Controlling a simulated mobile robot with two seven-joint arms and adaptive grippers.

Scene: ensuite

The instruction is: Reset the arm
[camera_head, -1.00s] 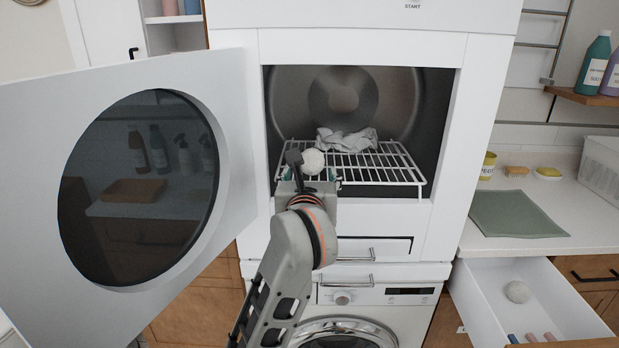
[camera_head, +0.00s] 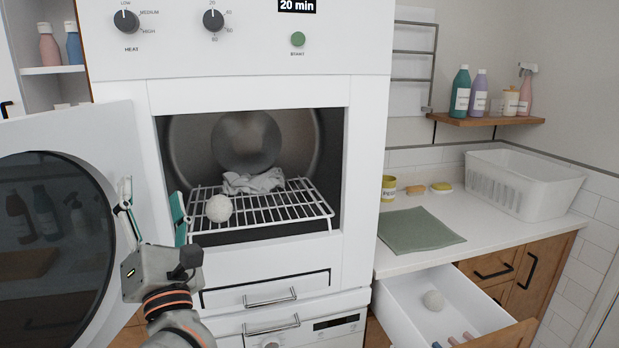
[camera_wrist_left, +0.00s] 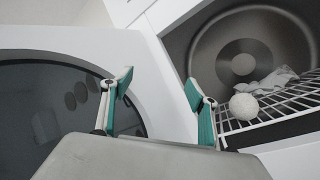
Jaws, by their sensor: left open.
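My left gripper (camera_head: 155,220) is open and empty, in front of the dryer opening's left edge and close to the open door (camera_head: 120,150). Its two teal-padded fingers also show spread apart in the left wrist view (camera_wrist_left: 160,95). A white ball (camera_head: 219,208) rests on the wire rack (camera_head: 290,208) inside the dryer, to the right of the fingers and apart from them. The ball also shows in the left wrist view (camera_wrist_left: 243,107). A crumpled pale cloth (camera_head: 253,181) lies on the rack behind the ball. My right gripper is not in view.
The dryer door stands open at the left, close to my left arm. The counter has a green mat (camera_head: 420,229) and a white basket (camera_head: 525,183).

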